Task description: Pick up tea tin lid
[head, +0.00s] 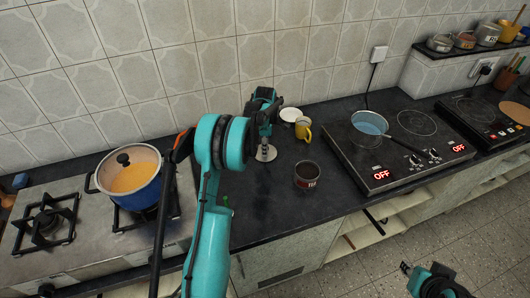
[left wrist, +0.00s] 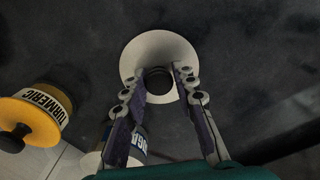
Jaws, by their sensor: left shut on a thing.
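The pale round lid (head: 265,154) with a dark knob is at the counter, below my left gripper (head: 266,140). In the left wrist view the lid (left wrist: 134,58) is a white disc, and its black knob (left wrist: 157,82) sits between the two fingers of the left gripper (left wrist: 165,80). The left gripper is shut on the knob. I cannot tell whether the lid touches the counter. An open, dark-mouthed tin (head: 307,176) with a red mark stands right of the lid. My right gripper (head: 406,268) is low at the right, away from the counter; its finger opening is unclear.
A yellow container (head: 304,130) and a white round item (head: 290,114) stand behind. The wrist view shows a turmeric jar (left wrist: 45,100) and another labelled container (left wrist: 137,145). A blue pot (head: 135,185) is left; a pan (head: 369,124) is on the right hob.

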